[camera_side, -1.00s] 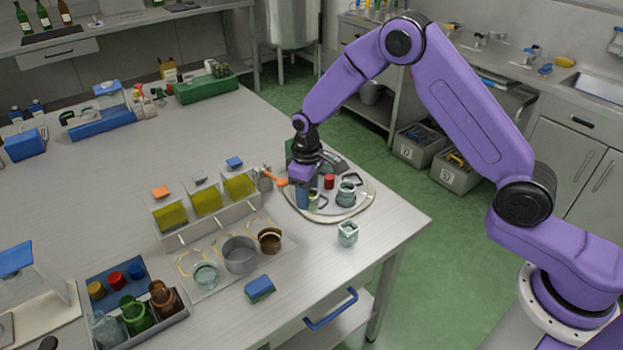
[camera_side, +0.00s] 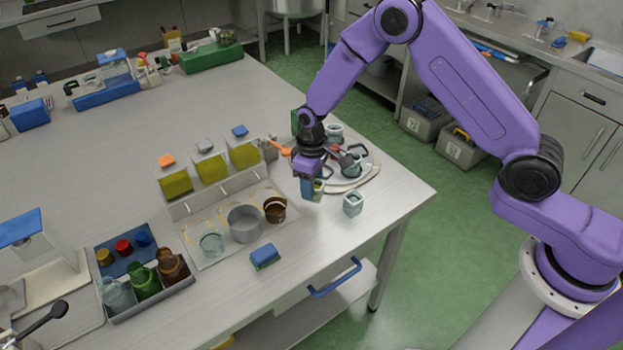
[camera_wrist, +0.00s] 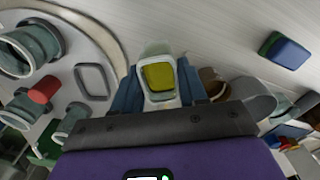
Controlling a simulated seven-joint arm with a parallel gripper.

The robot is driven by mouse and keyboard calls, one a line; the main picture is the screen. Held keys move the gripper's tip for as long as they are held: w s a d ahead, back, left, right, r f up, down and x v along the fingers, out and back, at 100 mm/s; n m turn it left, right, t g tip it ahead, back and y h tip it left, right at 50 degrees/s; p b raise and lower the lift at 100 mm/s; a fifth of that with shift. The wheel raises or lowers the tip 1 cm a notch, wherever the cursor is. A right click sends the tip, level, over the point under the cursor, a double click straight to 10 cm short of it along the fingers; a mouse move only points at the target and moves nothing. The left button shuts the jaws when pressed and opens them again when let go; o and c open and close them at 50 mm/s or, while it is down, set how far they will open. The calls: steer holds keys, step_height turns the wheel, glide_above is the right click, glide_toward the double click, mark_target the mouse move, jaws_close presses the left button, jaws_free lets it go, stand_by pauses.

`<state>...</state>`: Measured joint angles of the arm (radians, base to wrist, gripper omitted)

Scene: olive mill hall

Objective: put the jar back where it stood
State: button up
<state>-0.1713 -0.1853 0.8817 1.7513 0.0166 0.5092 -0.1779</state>
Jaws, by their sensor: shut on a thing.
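My gripper (camera_side: 313,187) is shut on a small squarish clear jar with yellow in it (camera_wrist: 160,78). In the wrist view the jar sits between the two blue fingers, its yellow face toward the camera. In the side view the fingers mostly hide the jar. It is at the front left of the oval tray (camera_side: 371,183), over bare table. I cannot tell whether its base touches the table. An empty pale squarish jar (camera_side: 352,204) stands apart to the right, near the table edge.
The tray carries clear jars (camera_side: 352,163) and a red piece (camera_wrist: 44,90). Left of my gripper are a brown jar (camera_side: 275,210), a metal pot (camera_side: 244,224) and a glass jar (camera_side: 211,243). A rack holds yellow blocks (camera_side: 212,170). A blue-green sponge (camera_side: 265,257) lies in front.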

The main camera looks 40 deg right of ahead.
steer(key=shift+f, duration=0.8)
stand_by(1.1)
steer(key=shift+f, duration=0.45)
steer(key=shift+f, duration=0.5)
stand_by(0.3)
steer(key=o, duration=1.2)
steer(key=shift+o, duration=0.2)
steer(key=shift+r, duration=4.05)
